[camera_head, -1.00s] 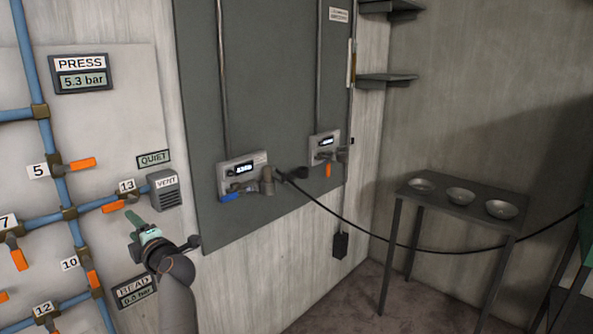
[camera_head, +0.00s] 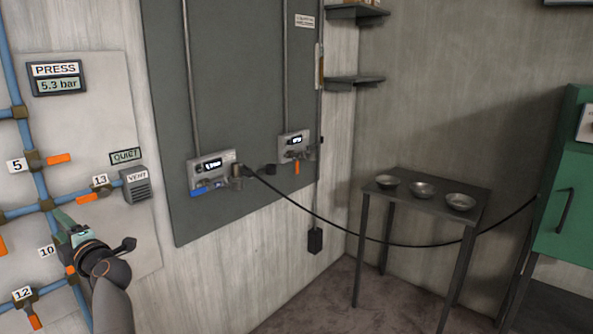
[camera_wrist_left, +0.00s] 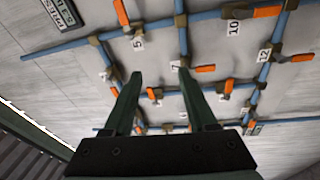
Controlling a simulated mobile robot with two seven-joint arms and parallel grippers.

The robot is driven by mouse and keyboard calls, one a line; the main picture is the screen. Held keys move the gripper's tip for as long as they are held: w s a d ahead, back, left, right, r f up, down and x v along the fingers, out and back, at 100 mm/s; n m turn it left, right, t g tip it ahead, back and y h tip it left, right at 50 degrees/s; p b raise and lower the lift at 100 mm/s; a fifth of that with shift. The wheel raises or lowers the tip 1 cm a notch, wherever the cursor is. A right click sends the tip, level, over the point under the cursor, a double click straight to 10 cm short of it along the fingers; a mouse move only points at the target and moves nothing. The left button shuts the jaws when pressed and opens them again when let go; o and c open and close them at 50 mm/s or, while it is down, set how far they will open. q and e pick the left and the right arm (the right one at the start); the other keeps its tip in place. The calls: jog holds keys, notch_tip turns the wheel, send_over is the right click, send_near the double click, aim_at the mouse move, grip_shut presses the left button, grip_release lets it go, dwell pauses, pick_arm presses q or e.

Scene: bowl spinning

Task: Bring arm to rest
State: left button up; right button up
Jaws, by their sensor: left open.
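My left gripper (camera_head: 66,226) is at the lower left in the head view, in front of the blue pipe panel. In the left wrist view its two dark green fingers (camera_wrist_left: 160,92) are spread apart with nothing between them. Beyond the fingers are blue pipes, orange valve handles and number tags. The gripper appears apart from the valves, though the exact distance is hard to tell. My right gripper does not show in either view.
A black cable (camera_head: 340,226) hangs from the grey panel (camera_head: 240,110) across to the green cabinet (camera_head: 563,190). Open floor lies in front of the wall.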

pick_arm(q)
jog(key=s+a+r+n+g+y, duration=0.4)
jog(key=s+a+r+g+y, duration=0.4)
jog(key=s+a+r, duration=1.55)
jog(key=w+d+f+m+t+h, duration=1)
jog(key=w+d+f+m+t, duration=0.35)
jog(key=m+t, duration=0.65)
jog(key=w+d+f+m+g+h, duration=0.1)
jog(key=w+d+f+m+h, duration=0.1)
jog(key=d+f+m+h, duration=0.65)
jog(key=w+d+f+m+g+h, duration=0.1)
jog(key=d+f+m+h, duration=0.4)
jog(key=f, duration=0.6)
jog(key=s+d+f+m+g+h, duration=0.1)
jog(key=s+d+f+m+g, duration=0.15)
jog(key=s+d+f, duration=0.55)
jog(key=s+d+f+m+g+h, duration=0.1)
jog(key=s+d+f+g, duration=0.25)
jog(key=f, duration=0.85)
jog(key=s+d+f+m+g, duration=0.1)
jog(key=s+d+f+g, duration=0.25)
jog(key=s+f, duration=0.35)
jog(key=s+d+f+m+g, duration=0.15)
jog(key=s+d+f, duration=0.3)
jog(key=s, duration=0.45)
jog(key=d+n+h, duration=0.1)
jog(key=d+n, duration=0.4)
jog(key=d, duration=0.6)
